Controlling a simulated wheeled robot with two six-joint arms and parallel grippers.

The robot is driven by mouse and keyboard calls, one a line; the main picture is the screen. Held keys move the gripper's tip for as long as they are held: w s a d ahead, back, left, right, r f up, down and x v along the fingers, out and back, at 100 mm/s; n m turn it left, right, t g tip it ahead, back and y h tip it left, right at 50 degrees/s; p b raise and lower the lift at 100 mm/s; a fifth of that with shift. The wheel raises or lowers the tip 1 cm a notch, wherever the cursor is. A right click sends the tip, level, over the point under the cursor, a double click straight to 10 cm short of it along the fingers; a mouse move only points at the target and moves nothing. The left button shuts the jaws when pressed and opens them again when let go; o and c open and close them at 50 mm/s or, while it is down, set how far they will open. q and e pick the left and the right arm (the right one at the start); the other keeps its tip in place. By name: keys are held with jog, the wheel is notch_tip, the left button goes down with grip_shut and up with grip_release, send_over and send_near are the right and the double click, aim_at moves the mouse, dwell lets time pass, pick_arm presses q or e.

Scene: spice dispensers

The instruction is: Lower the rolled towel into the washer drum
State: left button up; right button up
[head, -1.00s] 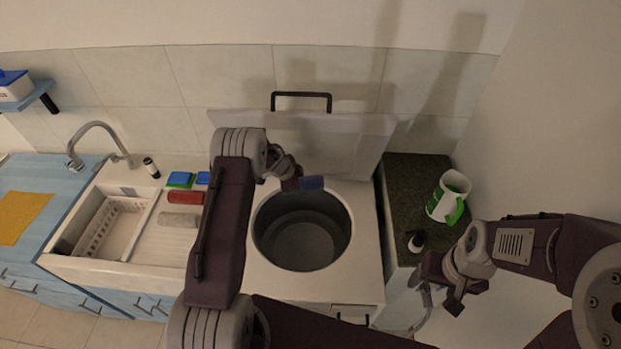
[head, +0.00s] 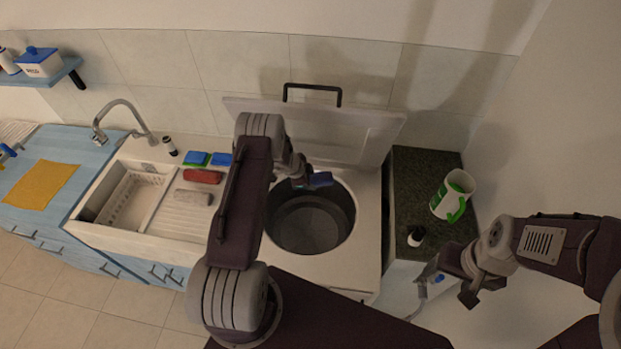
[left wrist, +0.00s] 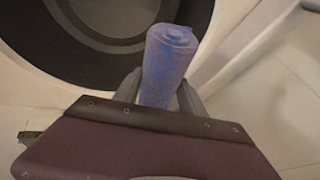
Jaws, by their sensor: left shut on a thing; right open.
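A rolled blue towel (left wrist: 167,60) is held between the fingers of my left gripper (left wrist: 158,92) in the left wrist view. In the head view the towel (head: 319,179) shows as a small blue piece over the back rim of the washer drum (head: 310,222). My left gripper (head: 304,180) is shut on it, at the drum's upper edge. The drum is open at the top and looks empty inside; the wrist view shows part of its dark opening (left wrist: 110,30). My right gripper (head: 452,290) is open and empty, low in front of the dark counter.
The raised washer lid (head: 350,130) stands behind the drum. A sink (head: 125,195) with sponges and a red roll (head: 203,176) lies left.

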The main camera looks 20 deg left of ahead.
pick_arm(q)
notch_tip(320, 180, down, 27)
jog(key=b, duration=2.3)
jog(key=shift+a+r+b, duration=0.15)
jog(key=shift+b, duration=0.15)
jog(key=o, duration=1.5)
jog(key=shift+o, duration=0.2)
jog(key=shift+r, duration=0.1)
jog(key=v, duration=0.9)
jog(key=shift+p, duration=0.35)
